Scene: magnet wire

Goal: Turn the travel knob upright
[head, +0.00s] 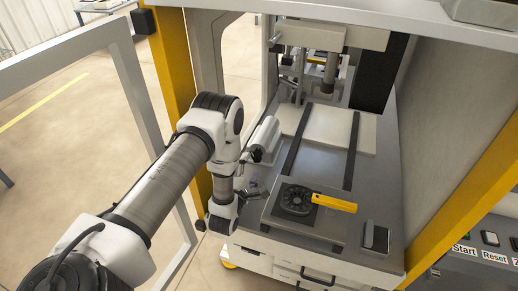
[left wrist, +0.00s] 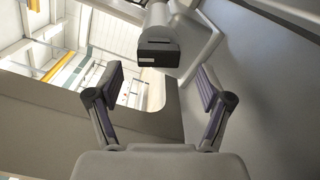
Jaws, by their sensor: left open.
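My left gripper (head: 255,173) is open and empty beside the left edge of the machine bed. Its two dark-padded fingers stand wide apart in the left wrist view (left wrist: 161,86). A light grey rounded housing (head: 265,134) lies just beyond it on the bed's left side. In the left wrist view this appears to be the grey block with a dark, slotted end face (left wrist: 157,48), ahead of the fingers and apart from them. A black round part (head: 296,198) with a yellow bar (head: 334,203) sits at the bed's front. I cannot tell for sure which part is the travel knob.
Two dark rails (head: 299,140) run along the bed past a pale plate (head: 325,130). A small dark device (head: 376,237) stands at the front right. Yellow posts (head: 172,70) frame the opening. Start and Reset buttons (head: 490,238) are at the far right.

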